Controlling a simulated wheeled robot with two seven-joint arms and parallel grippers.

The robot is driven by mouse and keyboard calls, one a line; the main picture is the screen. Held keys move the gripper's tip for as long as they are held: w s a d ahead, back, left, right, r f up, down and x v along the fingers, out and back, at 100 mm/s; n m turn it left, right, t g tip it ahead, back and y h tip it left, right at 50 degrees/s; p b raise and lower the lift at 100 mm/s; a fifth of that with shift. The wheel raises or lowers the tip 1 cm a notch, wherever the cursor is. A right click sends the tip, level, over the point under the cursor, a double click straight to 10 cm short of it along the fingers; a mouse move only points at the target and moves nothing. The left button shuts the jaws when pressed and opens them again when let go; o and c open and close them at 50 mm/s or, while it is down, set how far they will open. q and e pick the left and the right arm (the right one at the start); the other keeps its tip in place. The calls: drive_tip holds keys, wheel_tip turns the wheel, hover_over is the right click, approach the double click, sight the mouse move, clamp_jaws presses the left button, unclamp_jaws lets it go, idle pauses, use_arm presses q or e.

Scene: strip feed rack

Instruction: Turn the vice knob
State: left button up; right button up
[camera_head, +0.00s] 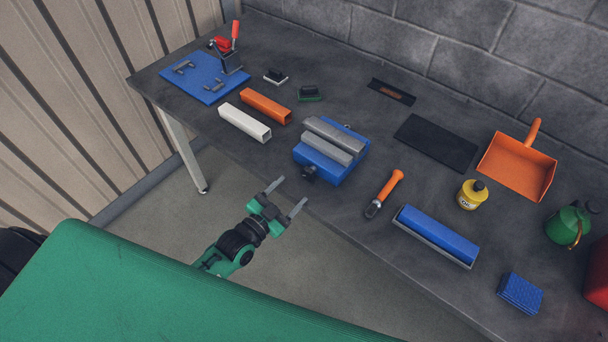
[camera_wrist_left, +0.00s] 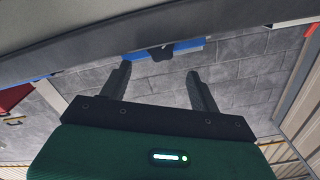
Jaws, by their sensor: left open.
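The vice (camera_head: 332,150) has a blue base and grey jaws and stands near the front edge of the dark workbench. Its small black knob (camera_head: 309,173) faces the front edge. My left gripper (camera_head: 287,195) is open and empty, in front of the bench edge and short of the knob. In the left wrist view my two fingers (camera_wrist_left: 153,84) are spread with nothing between them. The knob (camera_wrist_left: 161,53) shows beyond the fingertips against the blue base. My right gripper is not in view.
White (camera_head: 244,122) and orange (camera_head: 266,106) square tubes lie left of the vice. An orange-handled tool (camera_head: 384,193) and a blue block in a grey tray (camera_head: 436,236) lie to its right. A blue board (camera_head: 205,78) is at the far left. The floor before the bench is clear.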

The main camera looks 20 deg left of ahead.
sight(307, 175)
use_arm(q)
drive_tip(key=p+x, duration=0.1)
drive_tip(key=x, duration=0.5)
drive_tip(key=shift+w+d, duration=0.1)
drive_tip(key=shift+w, duration=0.3)
drive_tip(key=c, duration=1)
